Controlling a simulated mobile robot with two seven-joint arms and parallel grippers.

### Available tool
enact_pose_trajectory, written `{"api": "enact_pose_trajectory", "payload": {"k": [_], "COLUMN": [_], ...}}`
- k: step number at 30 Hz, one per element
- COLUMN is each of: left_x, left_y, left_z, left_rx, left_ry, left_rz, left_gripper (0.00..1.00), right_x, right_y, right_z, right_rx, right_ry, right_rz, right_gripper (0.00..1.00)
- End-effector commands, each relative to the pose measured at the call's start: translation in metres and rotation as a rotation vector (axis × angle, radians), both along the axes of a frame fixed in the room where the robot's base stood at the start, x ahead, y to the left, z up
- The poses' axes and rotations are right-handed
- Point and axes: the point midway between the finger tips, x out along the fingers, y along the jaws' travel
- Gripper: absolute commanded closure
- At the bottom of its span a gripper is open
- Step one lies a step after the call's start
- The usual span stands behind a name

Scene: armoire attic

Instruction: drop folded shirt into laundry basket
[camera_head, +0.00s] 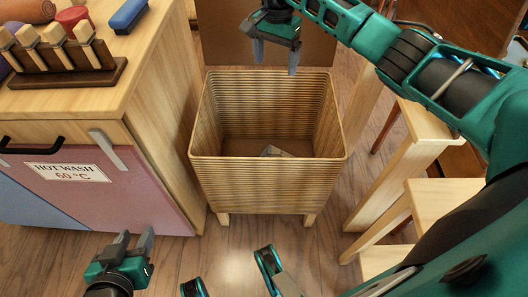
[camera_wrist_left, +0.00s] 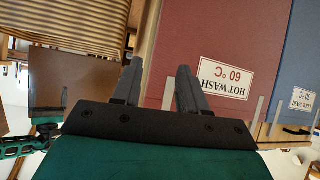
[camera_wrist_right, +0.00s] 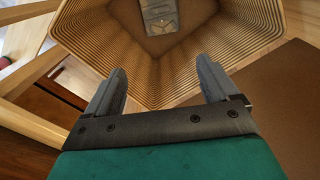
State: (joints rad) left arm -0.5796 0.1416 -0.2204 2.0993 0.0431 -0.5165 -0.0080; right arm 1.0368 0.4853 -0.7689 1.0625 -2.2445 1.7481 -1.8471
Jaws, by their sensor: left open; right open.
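The wooden ribbed laundry basket (camera_head: 250,190) stands on short legs in the middle of the head view. A grey folded item, seemingly the shirt (camera_head: 272,152), lies on the basket floor. In the right wrist view the shirt (camera_wrist_right: 160,16) shows at the bottom of the basket (camera_wrist_right: 95,40), partly cut off by the frame edge. My right gripper (camera_head: 276,62) is open and empty, above the basket's far rim. My left gripper (camera_head: 135,240) is open and empty, low in front of the pink hamper door, left of the basket. The basket's ribbed side also shows in the left wrist view (camera_wrist_left: 75,15).
A wooden cabinet with a pink door labelled HOT WASH 60 °C (camera_head: 68,172) stands left of the basket. A peg rack (camera_head: 75,78) and a blue brush (camera_head: 128,14) sit on its top. Wooden stools (camera_head: 440,125) stand at right. Some floor is clear before the basket.

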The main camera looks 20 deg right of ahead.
Motion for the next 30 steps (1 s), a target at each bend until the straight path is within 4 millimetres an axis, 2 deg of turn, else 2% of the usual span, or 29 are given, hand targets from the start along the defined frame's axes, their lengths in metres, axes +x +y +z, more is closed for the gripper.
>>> {"api": "enact_pose_trajectory", "payload": {"k": [1, 3, 10, 26, 30], "left_x": [0.0, -0.001, -0.004, -0.005, -0.005], "left_y": [0.001, 0.002, 0.004, 0.005, 0.005], "left_z": [0.005, 0.006, 0.004, 0.003, 0.003], "left_rx": [0.002, 0.004, 0.011, 0.013, 0.012], "left_ry": [-0.001, -0.002, 0.002, 0.005, 0.005], "left_rz": [0.001, 0.002, 0.002, 0.002, 0.001], "left_gripper": [0.57, 0.57, 0.57, 0.57, 0.57], "right_x": [0.001, 0.001, 0.0, 0.0, -0.002], "right_y": [-0.001, -0.001, 0.0, 0.0, 0.015], "right_z": [0.016, 0.029, 0.054, 0.058, 0.048], "right_rx": [-0.002, -0.002, -0.001, 0.001, 0.049], "right_ry": [-0.004, -0.003, -0.001, 0.001, -0.004], "right_rz": [0.001, 0.001, 0.0, 0.0, -0.004], "right_gripper": [0.12, 0.12, 0.12, 0.12, 0.12]}}
